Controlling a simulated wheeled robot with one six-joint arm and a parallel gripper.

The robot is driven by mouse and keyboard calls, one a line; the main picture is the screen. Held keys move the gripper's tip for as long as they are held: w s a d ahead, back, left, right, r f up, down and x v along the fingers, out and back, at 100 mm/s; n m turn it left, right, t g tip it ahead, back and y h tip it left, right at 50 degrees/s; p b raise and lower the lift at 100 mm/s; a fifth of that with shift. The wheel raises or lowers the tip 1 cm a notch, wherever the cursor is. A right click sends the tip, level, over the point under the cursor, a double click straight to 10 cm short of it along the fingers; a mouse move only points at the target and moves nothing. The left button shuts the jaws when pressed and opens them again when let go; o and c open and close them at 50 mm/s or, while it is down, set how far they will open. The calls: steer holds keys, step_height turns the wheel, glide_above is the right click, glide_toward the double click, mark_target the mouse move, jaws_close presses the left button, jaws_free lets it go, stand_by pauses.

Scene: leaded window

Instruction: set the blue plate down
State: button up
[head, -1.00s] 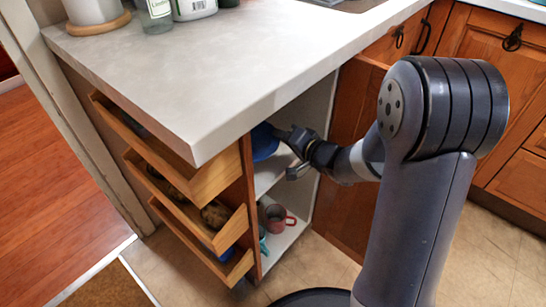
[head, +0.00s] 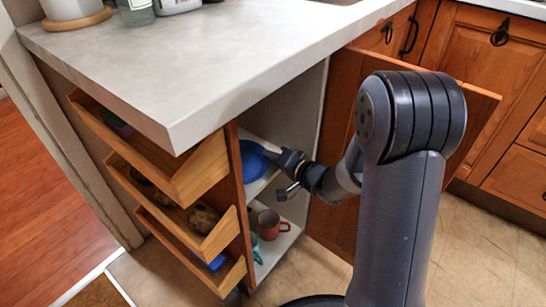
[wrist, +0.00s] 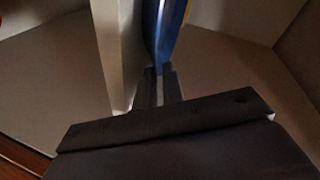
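The blue plate (head: 253,160) is at the upper shelf inside the open cabinet, partly hidden by the drawer side in the head view. In the wrist view the plate (wrist: 170,30) shows nearly edge-on, its lower end between my fingertips. My gripper (head: 275,158) reaches in through the cabinet opening and is shut on the plate's near rim. The fingers also show in the wrist view (wrist: 158,85), close together. I cannot tell whether the plate touches the shelf (head: 263,184).
A red mug (head: 272,225) and a teal mug (head: 255,247) stand on the lower shelf. Open drawers (head: 205,230) stick out to the left. The cabinet door (head: 340,170) stands open beside my arm. The countertop (head: 190,60) overhangs above.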

steer(key=shift+o, duration=0.3)
steer(key=shift+r, duration=0.15)
steer(key=shift+s+d+r, duration=0.15)
steer(key=shift+s+d, duration=0.05)
steer(key=p+v, duration=0.4)
steer(key=v, duration=0.7)
steer(key=shift+s+d+n+p, duration=0.1)
steer(key=shift+n+p, duration=0.2)
steer(key=shift+p, duration=0.05)
